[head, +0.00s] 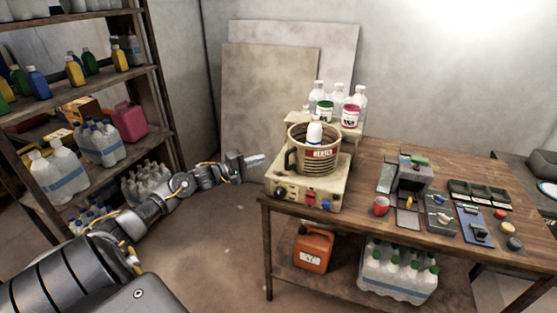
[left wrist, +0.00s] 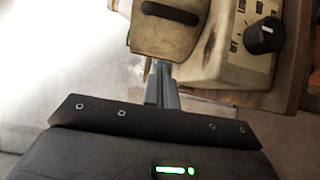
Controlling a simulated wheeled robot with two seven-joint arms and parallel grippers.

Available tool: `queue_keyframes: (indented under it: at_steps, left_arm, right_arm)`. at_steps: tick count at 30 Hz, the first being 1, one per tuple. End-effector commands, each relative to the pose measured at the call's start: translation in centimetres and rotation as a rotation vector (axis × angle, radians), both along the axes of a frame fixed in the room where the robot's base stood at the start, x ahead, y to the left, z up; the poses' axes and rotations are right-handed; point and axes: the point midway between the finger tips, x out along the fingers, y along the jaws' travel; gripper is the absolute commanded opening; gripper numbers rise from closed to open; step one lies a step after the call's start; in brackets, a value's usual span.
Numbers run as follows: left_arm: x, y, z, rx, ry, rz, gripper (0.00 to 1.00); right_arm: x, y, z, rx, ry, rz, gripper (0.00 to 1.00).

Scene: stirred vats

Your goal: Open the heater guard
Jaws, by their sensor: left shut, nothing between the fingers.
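The heater guard appears to be the brown open-topped ring labelled "HEATER" (head: 319,154), with a handle on its left side. It sits on a worn cream heater unit (head: 312,192) at the table's left end, with a white bottle (head: 315,132) inside it. My left gripper (head: 263,159) is shut and empty, just left of the guard and apart from it in the head view. In the left wrist view the closed fingers (left wrist: 160,68) point at a beige part with a dark slot (left wrist: 172,22), beside the cream unit (left wrist: 222,55); whether they touch is unclear. My right gripper is out of view.
The wooden table (head: 352,190) holds a red cup (head: 381,206), several small devices and dark trays (head: 480,194). White bottles and tubs stand behind the heater. A shelf rack (head: 150,95) stands at left. The floor between rack and table is clear.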

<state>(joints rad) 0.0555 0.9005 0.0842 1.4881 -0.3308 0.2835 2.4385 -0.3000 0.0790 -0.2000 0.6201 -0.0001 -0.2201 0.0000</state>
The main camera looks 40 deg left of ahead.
Motion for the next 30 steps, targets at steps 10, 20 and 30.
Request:
queue_keyframes:
  at_steps: [10, 20, 30]
  left_arm:
    - [5.9, -1.8, 0.2, -0.001, -0.001, 0.001, 0.0]
    - [5.7, -4.4, 0.3, 0.001, 0.002, -0.002, 0.0]
    - [4.8, -5.6, 0.0, 0.0, 0.001, 0.0, 0.0]
  right_arm:
    - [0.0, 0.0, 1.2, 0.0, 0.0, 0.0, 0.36]
    - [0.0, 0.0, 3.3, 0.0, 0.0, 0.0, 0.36]
    - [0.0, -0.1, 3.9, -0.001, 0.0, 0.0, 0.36]
